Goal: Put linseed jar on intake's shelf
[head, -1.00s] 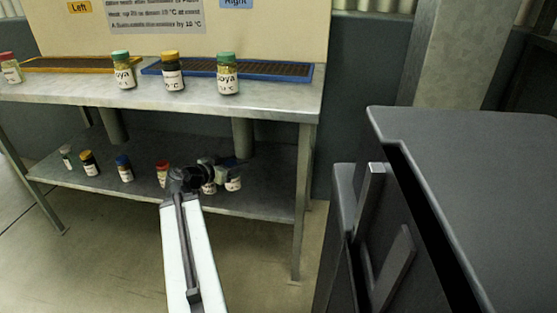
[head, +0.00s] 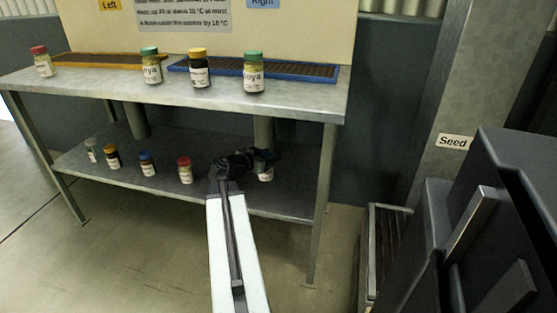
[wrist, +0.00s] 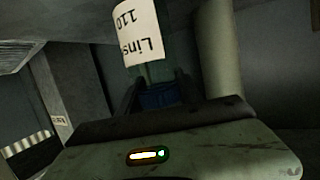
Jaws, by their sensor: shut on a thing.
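My gripper (head: 264,157) is at the lower shelf (head: 225,192) of the metal table, near its right end. It is shut on the linseed jar (head: 267,174), which has a white label and shows just under the fingers. In the wrist view, the jar's label (wrist: 138,34) reads "Lins 110" upside down, and its blue lid (wrist: 158,97) is between the fingers (wrist: 158,92). The fingers hide much of the jar in the head view, and I cannot tell how far its base is above the shelf.
Jars with white (head: 91,151), yellow (head: 112,158), blue (head: 147,164) and red (head: 185,171) lids stand on the lower shelf. Several jars stand on the table top (head: 110,90) by orange and blue trays. A "Seed" sign (head: 455,142) is on a right-hand pillar; a dark machine stands front right.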

